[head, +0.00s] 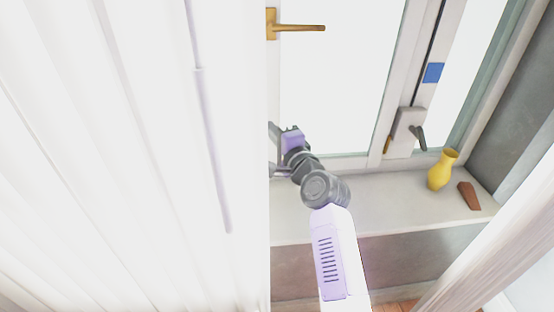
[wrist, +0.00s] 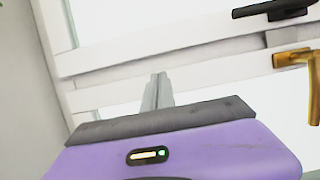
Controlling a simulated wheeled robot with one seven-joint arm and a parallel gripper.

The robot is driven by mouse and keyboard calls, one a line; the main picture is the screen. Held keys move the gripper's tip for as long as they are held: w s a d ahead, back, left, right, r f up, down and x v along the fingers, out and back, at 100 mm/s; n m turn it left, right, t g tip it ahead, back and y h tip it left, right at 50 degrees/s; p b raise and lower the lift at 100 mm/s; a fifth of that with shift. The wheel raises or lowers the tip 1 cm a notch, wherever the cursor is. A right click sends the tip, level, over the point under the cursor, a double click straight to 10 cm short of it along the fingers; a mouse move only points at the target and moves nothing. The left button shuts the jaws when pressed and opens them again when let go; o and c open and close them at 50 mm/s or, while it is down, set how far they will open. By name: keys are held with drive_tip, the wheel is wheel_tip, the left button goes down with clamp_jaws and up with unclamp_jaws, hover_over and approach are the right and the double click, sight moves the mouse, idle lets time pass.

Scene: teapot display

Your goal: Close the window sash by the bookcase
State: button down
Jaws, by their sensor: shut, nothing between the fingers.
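A white-framed window sash (head: 395,85) with a large bright pane fills the upper middle of the head view. A brass handle (head: 297,27) shows at its upper left, and it also shows in the wrist view (wrist: 296,60). A grey-black lever handle (head: 415,132) sits at the lower right of the frame. I cannot tell how far any sash stands open. My purple gripper (head: 292,138) is in front of the lower left of the pane, by the white panel's edge. In the wrist view its fingers (wrist: 157,92) are together and empty, pointing at the white frame rails. No bookcase is recognisable.
A pale sill (head: 390,200) runs below the window. A yellow vase (head: 441,172) and a brown wedge (head: 469,196) stand at its right end. A blue patch (head: 433,72) is on the frame. White folded panelling (head: 130,150) blocks the left half.

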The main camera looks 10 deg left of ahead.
drive_tip(key=s+d+r+n+t, duration=0.2)
drive_tip(key=s+d+r, duration=0.25)
drive_tip(key=s, duration=0.55)
drive_tip(key=s+d+f+n+t+h, duration=0.1)
drive_tip(key=s+d+f+n+h, duration=0.2)
drive_tip(key=s+d+f, duration=0.35)
drive_tip(key=s+d+f+n+t+h, duration=0.2)
drive_tip(key=s+d+f+n, duration=0.15)
drive_tip(key=s+d, duration=0.65)
drive_tip(key=s+d+f+g+h, duration=0.1)
drive_tip(key=s+d, duration=0.3)
drive_tip(key=s, duration=0.6)
drive_tip(key=s+d+f+n+g+h, duration=0.1)
drive_tip(key=s+d+f+g+h, duration=0.1)
drive_tip(key=s, duration=0.9)
drive_tip(key=s+d+f+n+g+h, duration=0.1)
drive_tip(key=s+d, duration=0.4)
drive_tip(key=s, duration=0.5)
wheel_tip(320, 180, down, 2)
drive_tip(key=shift+s+d+f+g+h, duration=0.25)
drive_tip(key=shift+s+d+g+h, duration=0.15)
drive_tip(key=shift+h, duration=0.4)
